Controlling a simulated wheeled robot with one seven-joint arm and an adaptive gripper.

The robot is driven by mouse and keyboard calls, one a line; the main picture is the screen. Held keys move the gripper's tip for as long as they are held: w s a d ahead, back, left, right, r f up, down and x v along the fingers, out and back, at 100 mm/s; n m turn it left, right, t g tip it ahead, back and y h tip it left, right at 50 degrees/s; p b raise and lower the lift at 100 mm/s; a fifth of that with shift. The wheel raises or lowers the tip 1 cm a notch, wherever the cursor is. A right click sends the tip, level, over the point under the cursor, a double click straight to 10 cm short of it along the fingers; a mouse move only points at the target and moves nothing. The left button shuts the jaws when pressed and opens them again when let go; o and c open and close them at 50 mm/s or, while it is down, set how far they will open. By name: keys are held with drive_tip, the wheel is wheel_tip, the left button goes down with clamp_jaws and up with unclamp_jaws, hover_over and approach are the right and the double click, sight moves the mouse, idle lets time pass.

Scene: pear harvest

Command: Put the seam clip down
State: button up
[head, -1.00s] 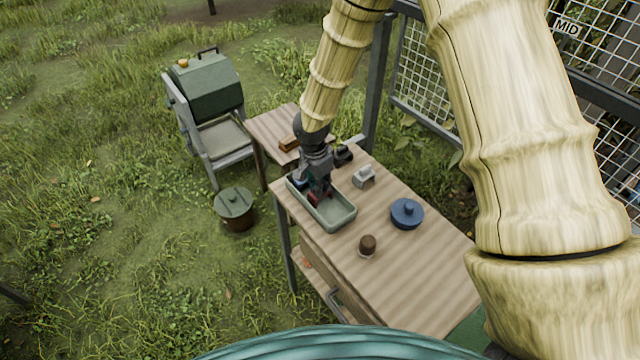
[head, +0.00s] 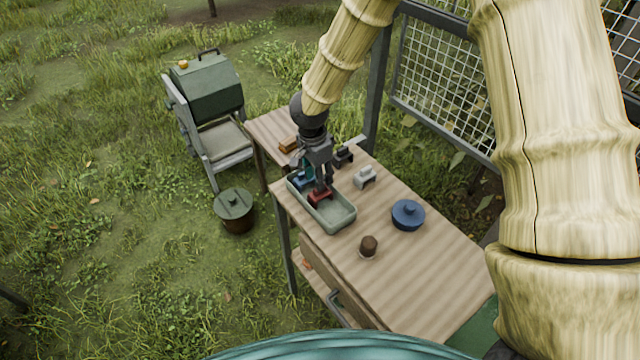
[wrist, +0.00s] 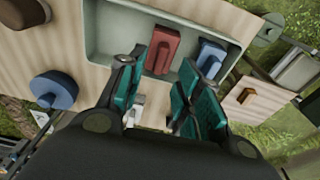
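A red clip-like block (head: 320,197) lies in the grey-green tray (head: 342,221), in the tray's middle. A blue one (head: 302,181) lies in the tray's far end. In the wrist view the red block (wrist: 163,50) and blue block (wrist: 211,57) lie apart. None is labelled, so I cannot tell by name which is the seam clip; the red one is nearest my gripper. My gripper (wrist: 157,88) is open, its teal-padded fingers apart with nothing held between them. In the head view my gripper (head: 321,184) is just above the tray by the red block, partly hiding it.
A grey block (head: 364,176) and a black one (head: 343,157) stand on the table (head: 420,270) right of the tray. A blue lidded pot (head: 408,214) and a brown knobbed piece (head: 368,246) stand nearer. A mesh fence (head: 440,90) runs behind. The near table is clear.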

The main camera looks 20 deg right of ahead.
wheel_tip(320, 180, up, 7)
drive_tip(key=b, duration=0.1)
drive_tip(key=shift+s+a+r, duration=0.15)
drive_tip(key=shift+a+r, duration=0.05)
drive_tip(key=shift+a, duration=0.2)
